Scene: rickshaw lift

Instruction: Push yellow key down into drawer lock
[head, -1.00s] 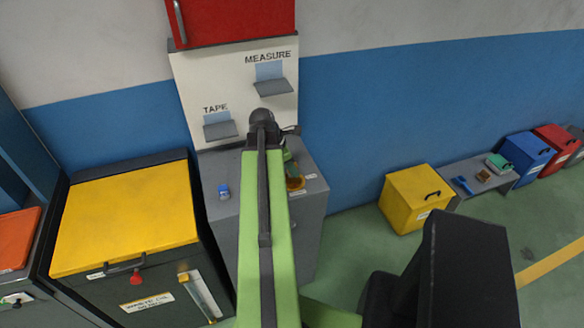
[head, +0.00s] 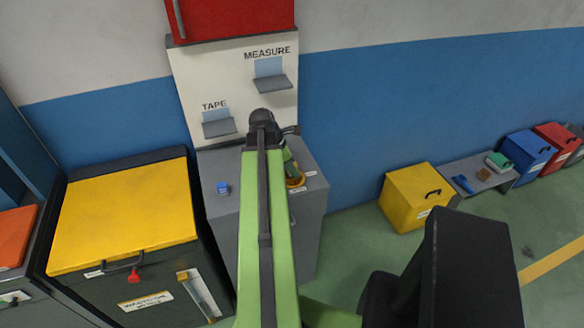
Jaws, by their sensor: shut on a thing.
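My green arm rises up the middle of the view and bends at a dark elbow joint. Its far end comes down on the right over the grey cabinet (head: 215,165). My gripper (head: 293,174) is small and partly hidden there, over the right part of the cabinet top. It appears shut on a yellow-orange thing (head: 296,184), which I take to be the yellow key. Its shape is too small to make out clearly. White labels lie close beside it. I cannot make out the drawer lock or whether the key touches it.
A small blue object (head: 222,188) sits on the cabinet's left part. A yellow-lidded bin (head: 125,215) stands at left. A white board (head: 190,90) with two small shelves is behind. A yellow box (head: 410,200) and a low bench (head: 485,178) stand at right, with open green floor before them.

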